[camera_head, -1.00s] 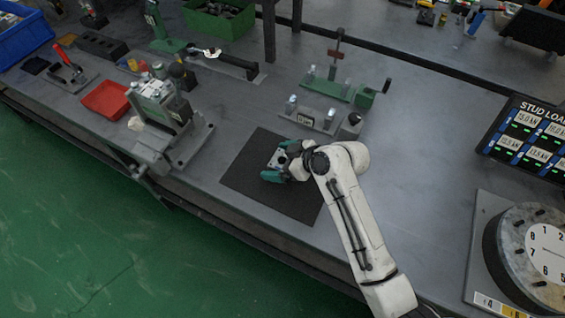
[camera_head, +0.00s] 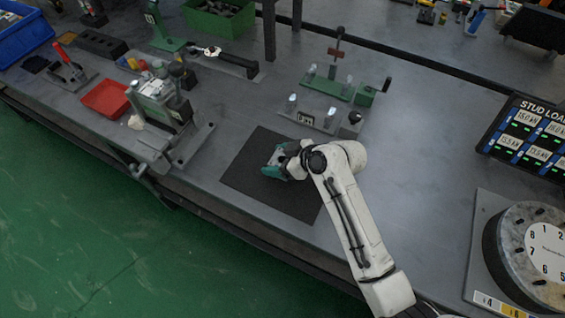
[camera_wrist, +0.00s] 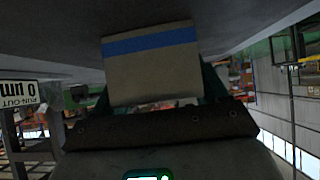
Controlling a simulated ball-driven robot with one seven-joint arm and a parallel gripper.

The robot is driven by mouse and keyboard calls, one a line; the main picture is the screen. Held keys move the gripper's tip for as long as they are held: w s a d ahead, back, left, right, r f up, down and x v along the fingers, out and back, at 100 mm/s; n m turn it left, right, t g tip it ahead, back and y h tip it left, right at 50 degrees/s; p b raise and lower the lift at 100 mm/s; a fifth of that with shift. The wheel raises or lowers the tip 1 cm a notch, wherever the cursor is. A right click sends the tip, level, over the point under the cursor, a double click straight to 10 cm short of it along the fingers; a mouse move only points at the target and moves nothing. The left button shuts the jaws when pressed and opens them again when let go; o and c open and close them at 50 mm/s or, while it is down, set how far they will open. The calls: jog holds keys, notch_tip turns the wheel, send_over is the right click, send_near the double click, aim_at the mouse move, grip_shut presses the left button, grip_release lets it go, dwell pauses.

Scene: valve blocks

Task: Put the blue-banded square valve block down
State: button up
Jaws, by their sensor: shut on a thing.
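The blue-banded square valve block (camera_wrist: 152,74) fills the middle of the wrist view as a grey-beige face with a blue stripe near its top edge in the picture. My gripper (camera_head: 277,163) is shut on the block, with teal fingers on both sides of it in the wrist view. In the head view the gripper is over the dark mat (camera_head: 262,193). Only a small part of the block shows between the fingers there. I cannot tell whether the block touches the mat.
A grey fixture with a green clamp (camera_head: 338,92) stands behind the mat. A grey vise-like fixture (camera_head: 165,125) and a red tray (camera_head: 106,99) are to the left. A round numbered dial (camera_head: 530,245) and a stud load display (camera_head: 525,138) are at right. The bench right of the mat is mostly clear.

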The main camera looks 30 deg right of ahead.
jog(key=c, duration=0.3)
jog(key=shift+r, duration=0.15)
jog(key=shift+r, duration=0.65)
jog(key=s+r, duration=0.1)
jog(key=r, duration=0.1)
jog(key=s+r, duration=0.1)
jog(key=r, duration=0.1)
jog(key=s+r+b, duration=0.1)
jog(key=s+r, duration=0.1)
jog(key=shift+s+r, duration=0.1)
jog(key=shift+r, duration=0.15)
jog(key=s+r, duration=0.5)
jog(key=s, duration=0.4)
jog(key=shift+s+b, duration=0.4)
jog(key=shift+b, duration=0.05)
jog(key=shift+s, duration=0.1)
